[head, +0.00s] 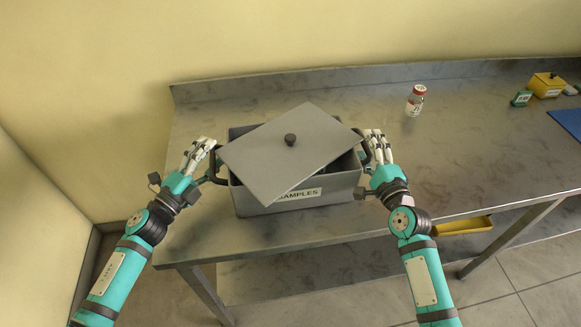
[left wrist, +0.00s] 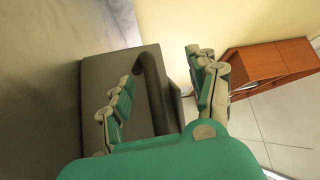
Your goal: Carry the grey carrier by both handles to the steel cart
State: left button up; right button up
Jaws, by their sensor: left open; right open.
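The grey carrier (head: 250,206), labelled "SAMPLES", stands on the steel table near its front edge. Its grey lid (head: 262,158) with a black knob lies askew across the top, leaving parts of the opening uncovered. My left gripper (head: 200,150) is open at the carrier's left handle (head: 216,170). In the left wrist view the dark handle (left wrist: 152,88) lies between my spread fingers (left wrist: 165,95), beside the carrier wall (left wrist: 95,75). My right gripper (head: 377,146) is open at the right handle, which its fingers partly hide. I cannot pick out a separate steel cart.
A red-capped bottle (head: 415,101) stands on the table (head: 470,150) right of the carrier. A yellow box (head: 546,85), a small green item (head: 521,98) and a blue mat (head: 568,122) lie further right. A yellow tray (head: 465,225) sits below. A brown wooden piece (left wrist: 265,70) shows in the wrist view.

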pick_arm(q)
jog(key=shift+w+d, duration=0.25)
jog(key=shift+w, duration=0.05)
pick_arm(e)
jog(key=shift+w, duration=0.4)
pick_arm(q)
jog(key=shift+r, duration=0.1)
grip_shut()
pick_arm(e)
grip_shut()
pick_arm(q)
jog(key=shift+r, duration=0.15)
pick_arm(e)
jog(key=shift+r, duration=0.3)
